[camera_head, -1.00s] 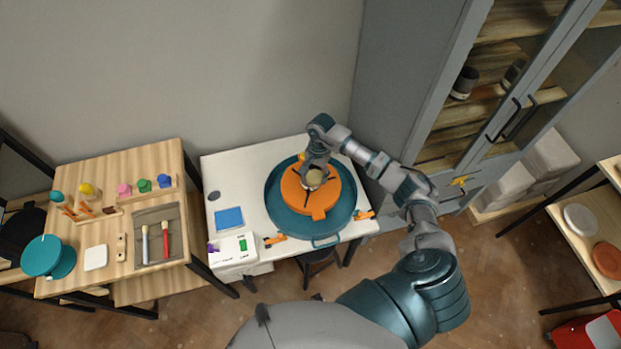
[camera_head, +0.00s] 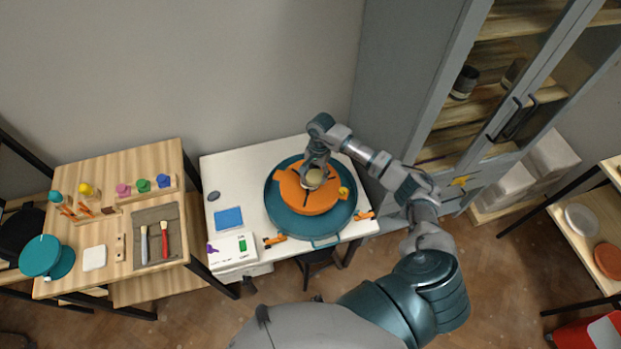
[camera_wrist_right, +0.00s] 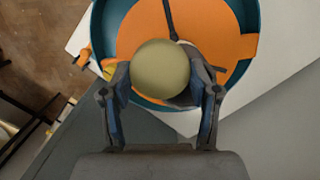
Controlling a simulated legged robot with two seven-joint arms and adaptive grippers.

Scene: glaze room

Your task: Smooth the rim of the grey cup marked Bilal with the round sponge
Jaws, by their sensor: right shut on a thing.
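My right gripper (camera_head: 315,173) is shut on the round sponge (camera_head: 314,178), over the middle of the orange wheel head (camera_head: 290,190). In the right wrist view the sponge is a tan ball (camera_wrist_right: 160,68) between the two fingers (camera_wrist_right: 160,90). The grey cup is mostly hidden under the sponge and gripper; only a thin pale edge shows beside the sponge in the wrist view. I cannot see the name Bilal or tell whether the sponge touches the rim. My left gripper is out of view.
The wheel head sits inside a teal basin (camera_head: 325,224) on a white table (camera_head: 225,172). Orange clips (camera_head: 274,240) sit by the basin. A wooden table (camera_head: 120,165) with tools and coloured pots stands left. A grey cabinet (camera_head: 405,125) stands close on the right.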

